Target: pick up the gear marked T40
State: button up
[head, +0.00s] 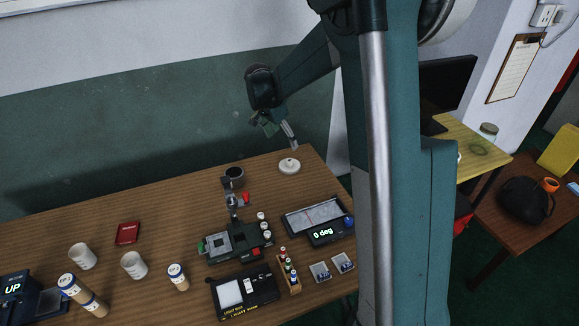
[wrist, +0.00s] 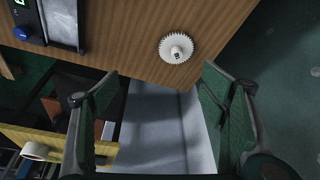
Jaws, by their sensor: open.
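A white toothed gear (wrist: 176,48) with a raised hub lies flat near the table edge in the wrist view. In the head view the same white gear (head: 289,166) lies at the back right of the wooden table. My gripper (head: 277,130) is above the table, up and to the left of the gear, and apart from it. In the wrist view my gripper (wrist: 165,85) has its two fingers spread wide with nothing between them.
A grey device reading "0 deg" (head: 323,232) stands in front of the gear. White cups (head: 133,265) and rolls stand farther left. The table around the gear is clear.

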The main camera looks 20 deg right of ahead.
aim_at(289, 160)
jog(key=w+d+f+m, duration=0.1)
jog(key=w+f, duration=0.1)
jog(key=f, duration=0.2)
jog(key=w+d+f+m+g, duration=0.1)
jog(key=w+f, duration=0.2)
jog(key=f, duration=0.1)
jog(key=w+d+f+m+h, duration=0.1)
jog(key=w+f+m, duration=0.1)
jog(key=w+f, duration=0.1)
jog(key=shift+x, duration=0.9)
jog(key=shift+s+a+f, duration=0.1)
jog(key=shift+f, duration=0.1)
jog(key=shift+x, duration=1.2)
jog(key=shift+f, duration=0.1)
jog(key=shift+b+x, duration=0.75)
jog(key=shift+x, duration=1.8)
jog(key=shift+s+a, duration=0.15)
jog(key=shift+c, duration=0.6)
jog(key=c, duration=0.9)
